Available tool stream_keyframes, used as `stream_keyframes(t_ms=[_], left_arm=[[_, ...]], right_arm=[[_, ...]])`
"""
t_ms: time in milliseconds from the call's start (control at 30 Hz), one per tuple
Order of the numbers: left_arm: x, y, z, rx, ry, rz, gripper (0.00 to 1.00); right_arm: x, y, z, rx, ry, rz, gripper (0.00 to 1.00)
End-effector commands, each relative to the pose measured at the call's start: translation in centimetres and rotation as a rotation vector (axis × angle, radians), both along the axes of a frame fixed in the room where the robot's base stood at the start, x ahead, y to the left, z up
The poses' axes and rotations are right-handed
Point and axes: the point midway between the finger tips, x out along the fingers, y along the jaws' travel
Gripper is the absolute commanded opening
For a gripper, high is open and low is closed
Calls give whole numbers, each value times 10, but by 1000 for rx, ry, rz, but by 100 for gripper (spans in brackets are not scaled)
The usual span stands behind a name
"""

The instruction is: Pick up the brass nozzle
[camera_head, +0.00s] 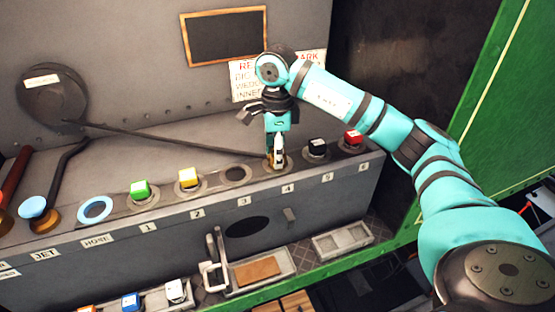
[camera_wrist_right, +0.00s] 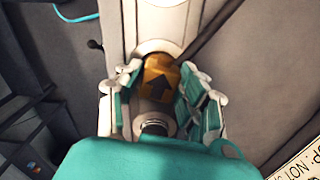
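A brass-coloured flared piece (camera_head: 44,224) with a pale blue top stands at the label JET on the left of the grey bench; it may be the brass nozzle. Another brass-coloured piece is cut off at the far left edge, below a red handle. My right gripper (camera_head: 278,160) points down at place 4, far right of these. In the wrist view its fingers (camera_wrist_right: 158,100) are apart, on either side of an orange block (camera_wrist_right: 158,80) with a black arrow; I see no clear contact. In the head view that block is mostly hidden. My left gripper is out of view.
Green (camera_head: 140,190), yellow (camera_head: 189,179), black (camera_head: 317,149) and red (camera_head: 352,140) blocks stand in the row. Place 3 (camera_head: 236,174) is empty. A pale blue ring (camera_head: 95,210) lies at HOME. A long-handled dark paddle (camera_head: 52,98) reaches across towards place 4.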

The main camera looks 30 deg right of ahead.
Motion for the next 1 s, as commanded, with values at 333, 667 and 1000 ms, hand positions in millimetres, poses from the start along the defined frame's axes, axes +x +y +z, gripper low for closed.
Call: stream_keyframes(t_ms=[333, 667, 1000], left_arm=[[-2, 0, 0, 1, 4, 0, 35], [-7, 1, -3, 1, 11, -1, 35], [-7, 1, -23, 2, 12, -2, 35]], right_arm=[[0, 0, 0, 0, 0, 0, 0], [1, 0, 3, 1, -3, 0, 0], [-3, 0, 36, -1, -6, 0, 0]])
